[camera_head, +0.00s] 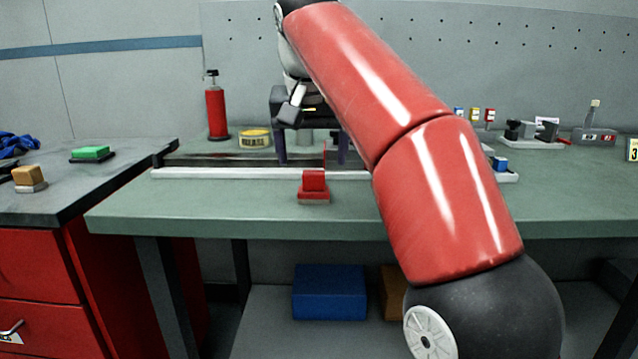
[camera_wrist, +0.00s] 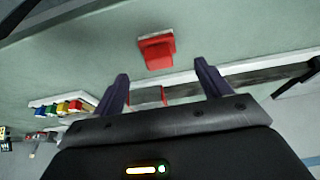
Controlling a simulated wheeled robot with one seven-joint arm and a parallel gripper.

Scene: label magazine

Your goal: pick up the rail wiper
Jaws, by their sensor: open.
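A red block on a wider red base (camera_head: 314,183) sits near the front edge of the green bench, in front of a long pale rail (camera_head: 230,173). It is probably the rail wiper, though no label confirms it. In the wrist view the red block (camera_wrist: 157,50) lies just beyond the fingertips, apart from them. My gripper (camera_head: 312,161) hangs over the bench behind the block, its dark purple fingers pointing down. In the wrist view my gripper (camera_wrist: 162,72) is open with nothing held. A thin red upright piece (camera_head: 325,155) stands at the rail behind the block.
A white tray with coloured blocks (camera_wrist: 65,106) is partly hidden by my arm in the head view. A red bottle (camera_head: 216,112) and a yellow tin (camera_head: 254,139) stand at the back. A green block (camera_head: 90,152) and a tan block (camera_head: 27,175) are on the left cabinet.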

